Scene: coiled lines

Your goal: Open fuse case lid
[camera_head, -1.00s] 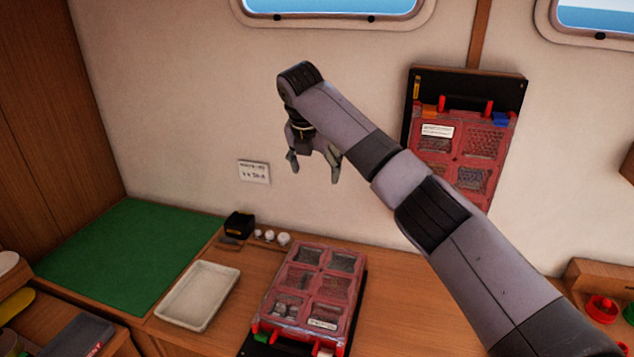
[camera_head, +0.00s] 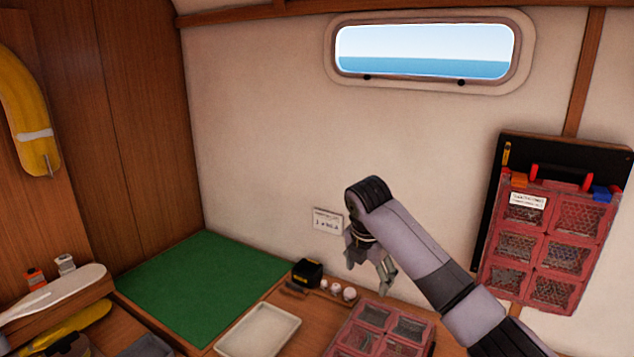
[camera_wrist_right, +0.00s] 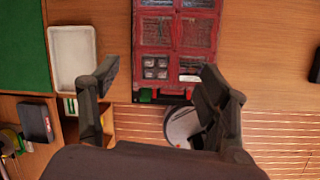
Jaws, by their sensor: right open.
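A red case with several clear mesh-like windows (camera_head: 380,330) lies on the wooden counter, and its lid looks shut. It also shows in the right wrist view (camera_wrist_right: 180,32), ahead of the fingers, with a green piece at its near edge. A similar red case (camera_head: 540,245) hangs on a black board on the wall at right. I cannot tell which one is the fuse case. My right gripper (camera_head: 369,279) is open and empty, pointing down above the counter; its spread fingers show in the wrist view (camera_wrist_right: 160,95). My left gripper is not in view.
A white tray (camera_head: 258,331) and a green mat (camera_head: 205,285) lie left of the counter case. A small black box (camera_head: 307,272) and several white round pieces stand by the wall. A round grey-white object (camera_wrist_right: 184,127) shows below the case.

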